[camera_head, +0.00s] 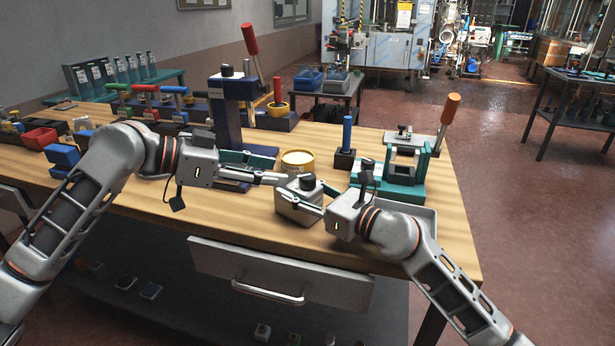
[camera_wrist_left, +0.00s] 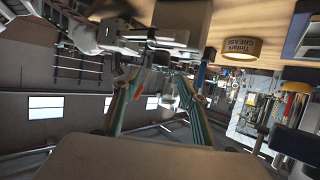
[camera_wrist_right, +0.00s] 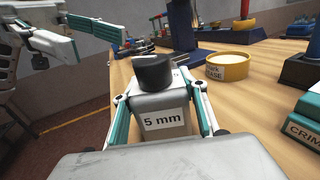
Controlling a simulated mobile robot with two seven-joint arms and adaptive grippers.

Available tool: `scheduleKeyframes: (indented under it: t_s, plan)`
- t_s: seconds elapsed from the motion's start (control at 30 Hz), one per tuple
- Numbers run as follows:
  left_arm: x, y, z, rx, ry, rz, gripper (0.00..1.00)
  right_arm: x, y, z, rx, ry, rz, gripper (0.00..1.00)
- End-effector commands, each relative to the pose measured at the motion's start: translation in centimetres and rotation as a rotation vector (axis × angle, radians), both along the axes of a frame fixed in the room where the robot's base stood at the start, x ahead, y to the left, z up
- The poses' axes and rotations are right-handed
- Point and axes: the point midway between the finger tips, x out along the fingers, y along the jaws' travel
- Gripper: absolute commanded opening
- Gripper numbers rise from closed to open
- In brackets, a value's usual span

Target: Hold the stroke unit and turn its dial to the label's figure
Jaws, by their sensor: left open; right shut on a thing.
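The stroke unit (camera_head: 298,207) is a pale grey block with a black round dial (camera_head: 308,182) on top. It is near the table's front edge; I cannot tell whether it touches the table. My right gripper (camera_head: 316,201) is shut on it. In the right wrist view the unit (camera_wrist_right: 180,101) sits upright between the fingers, its label (camera_wrist_right: 162,121) reading "5 mm". The dial (camera_wrist_right: 154,72) shows no readable mark. My left gripper (camera_head: 272,168) is open and empty, left of the dial and apart from it; it also shows in the right wrist view (camera_wrist_right: 72,36).
A yellow grease tin (camera_head: 297,161) stands just behind the unit. A teal press (camera_head: 403,172) with an orange-handled lever stands right, a dark blue press (camera_head: 225,115) behind left. A grey tray (camera_head: 422,215) lies by my right arm. Bare tabletop (camera_head: 456,222) shows at right.

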Motion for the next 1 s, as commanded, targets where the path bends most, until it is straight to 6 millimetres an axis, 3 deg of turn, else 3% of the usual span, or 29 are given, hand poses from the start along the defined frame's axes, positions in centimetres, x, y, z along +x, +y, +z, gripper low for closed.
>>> scheduleKeyframes:
  t_s: [0.2, 0.5, 0.93, 1.0]
  plan:
    - [1.4, -3.9, -1.7, -0.001, 0.002, -0.003, 0.42, 0.0, 0.0, 0.0, 0.0, 0.0, 0.0, 0.15]
    - [3.0, -7.5, -3.3, 0.001, 0.001, -0.001, 0.42, 0.0, 0.0, 0.0, 0.0, 0.0, -0.001, 0.15]
    - [3.3, -8.2, -3.7, 0.003, -0.002, 0.0, 0.42, 0.0, 0.0, 0.0, 0.0, 0.0, -0.001, 0.15]
    - [3.3, -8.2, -3.7, 0.003, -0.002, 0.0, 0.27, 0.0, 0.0, 0.0, 0.0, 0.0, -0.001, 0.15]
